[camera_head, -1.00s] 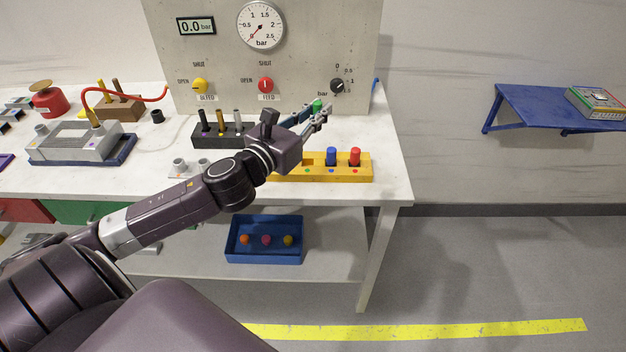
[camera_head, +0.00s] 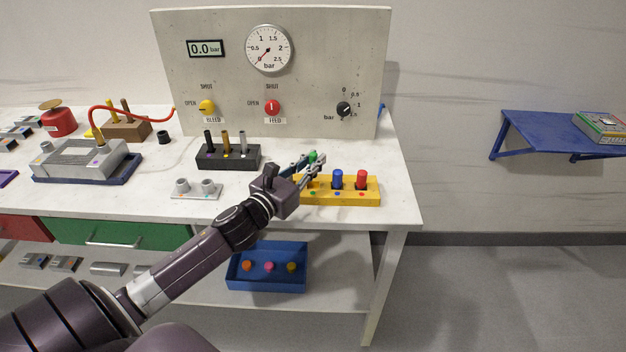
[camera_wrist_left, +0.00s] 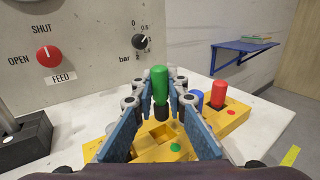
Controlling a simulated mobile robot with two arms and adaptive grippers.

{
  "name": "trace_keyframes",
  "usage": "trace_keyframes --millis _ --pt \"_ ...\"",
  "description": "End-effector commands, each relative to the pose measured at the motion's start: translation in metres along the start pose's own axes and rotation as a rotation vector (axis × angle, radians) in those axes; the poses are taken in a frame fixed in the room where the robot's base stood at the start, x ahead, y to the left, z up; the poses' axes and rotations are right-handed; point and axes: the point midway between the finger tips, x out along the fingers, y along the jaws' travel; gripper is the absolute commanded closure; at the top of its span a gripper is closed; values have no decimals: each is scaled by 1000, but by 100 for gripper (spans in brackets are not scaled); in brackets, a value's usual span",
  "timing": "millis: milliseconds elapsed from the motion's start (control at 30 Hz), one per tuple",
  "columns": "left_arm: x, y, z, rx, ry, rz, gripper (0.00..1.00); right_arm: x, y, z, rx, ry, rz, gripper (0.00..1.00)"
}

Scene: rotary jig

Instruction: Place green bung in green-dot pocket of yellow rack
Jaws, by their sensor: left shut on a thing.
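My left gripper (camera_head: 312,162) is shut on the green bung (camera_wrist_left: 160,84), which stands upright between the fingertips with its dark lower end showing below the green part. The bung also shows small in the head view (camera_head: 313,156). The yellow rack (camera_head: 345,196) lies on the bench beneath the gripper. In the left wrist view the green dot (camera_wrist_left: 175,147) sits beside an empty square pocket (camera_wrist_left: 162,134), and the bung is above and beyond that pocket. A blue bung (camera_head: 337,179) and a red bung (camera_head: 362,179) stand in the rack. My right gripper is not in view.
The panel (camera_head: 225,75) with gauge and knobs stands behind the rack. A black block (camera_head: 228,158) with several pegs is left of the gripper, and a grey two-post plate (camera_head: 197,189) is nearer. A blue tray (camera_head: 267,286) sits on the lower shelf.

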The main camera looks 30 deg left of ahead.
Motion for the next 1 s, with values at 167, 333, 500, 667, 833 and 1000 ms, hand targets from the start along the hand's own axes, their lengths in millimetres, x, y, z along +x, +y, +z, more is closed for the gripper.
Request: trace_keyframes --millis 167,333,500,667,833,1000 --pt "0 0 -15 1 -1 1 100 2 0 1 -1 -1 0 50" --pt "0 1 -35 -2 1 2 100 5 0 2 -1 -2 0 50" --pt "0 0 -52 0 -1 1 100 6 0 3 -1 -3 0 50" --pt "0 0 -51 2 -2 -1 100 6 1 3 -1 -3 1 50" --pt "0 0 -53 2 -1 0 84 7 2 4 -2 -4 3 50" --pt "0 0 -53 2 0 0 80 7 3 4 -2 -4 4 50"
